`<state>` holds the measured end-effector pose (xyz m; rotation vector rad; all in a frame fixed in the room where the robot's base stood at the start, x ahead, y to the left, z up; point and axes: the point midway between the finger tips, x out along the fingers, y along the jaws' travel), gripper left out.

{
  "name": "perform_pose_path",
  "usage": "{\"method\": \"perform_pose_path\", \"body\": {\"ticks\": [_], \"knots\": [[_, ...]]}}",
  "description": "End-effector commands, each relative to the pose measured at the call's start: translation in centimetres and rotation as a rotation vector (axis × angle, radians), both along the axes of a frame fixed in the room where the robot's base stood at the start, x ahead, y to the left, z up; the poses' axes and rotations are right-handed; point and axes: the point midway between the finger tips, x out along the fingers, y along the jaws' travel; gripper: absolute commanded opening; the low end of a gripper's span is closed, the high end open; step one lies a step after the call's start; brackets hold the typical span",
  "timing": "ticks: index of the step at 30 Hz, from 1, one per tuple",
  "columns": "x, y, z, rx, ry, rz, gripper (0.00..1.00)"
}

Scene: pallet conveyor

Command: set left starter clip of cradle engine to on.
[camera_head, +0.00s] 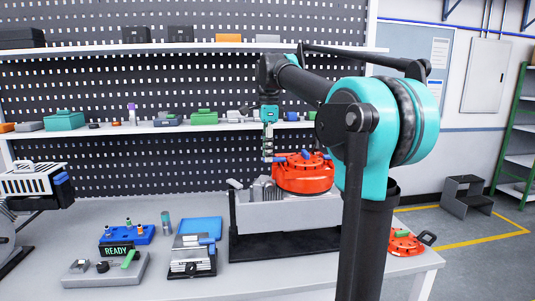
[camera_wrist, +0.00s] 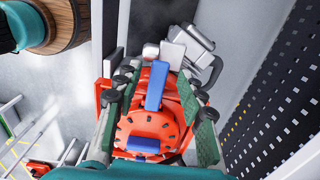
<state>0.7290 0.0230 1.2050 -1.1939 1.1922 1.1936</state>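The cradle engine is a round red housing (camera_head: 303,178) on a grey block (camera_head: 285,213) with a black base. Small blue clips (camera_head: 305,154) show on its top. In the wrist view the red housing (camera_wrist: 150,122) fills the middle, with one upright blue clip (camera_wrist: 156,86) and a second blue clip (camera_wrist: 143,146) lying crosswise lower down. I cannot tell which is the left starter clip. My gripper (camera_head: 268,154) points down at the left side of the engine. In the wrist view my gripper (camera_wrist: 155,84) is open, its green-padded fingers either side of the upright clip.
Another red part (camera_head: 403,242) lies at the right table edge. A perforated wall and loaded shelf (camera_head: 150,128) are behind.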

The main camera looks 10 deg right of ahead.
Motion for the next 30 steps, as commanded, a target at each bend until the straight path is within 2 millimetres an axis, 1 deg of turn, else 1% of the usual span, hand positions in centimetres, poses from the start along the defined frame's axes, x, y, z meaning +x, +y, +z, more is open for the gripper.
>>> {"method": "perform_pose_path", "body": {"ticks": [5,12,15,18,21,30], "knots": [[-0.1,-0.1,2.8,0.0,0.0,0.0,0.4],[-0.1,-0.1,7.7,0.0,0.0,0.0,0.4],[-0.1,-0.2,9.2,0.0,0.0,0.0,0.4],[-0.1,-0.2,10.3,0.0,0.0,0.0,0.4],[-0.2,-0.2,11.0,0.0,0.0,0.0,0.4],[-0.2,-0.2,11.4,0.0,0.0,0.0,0.4]]}}
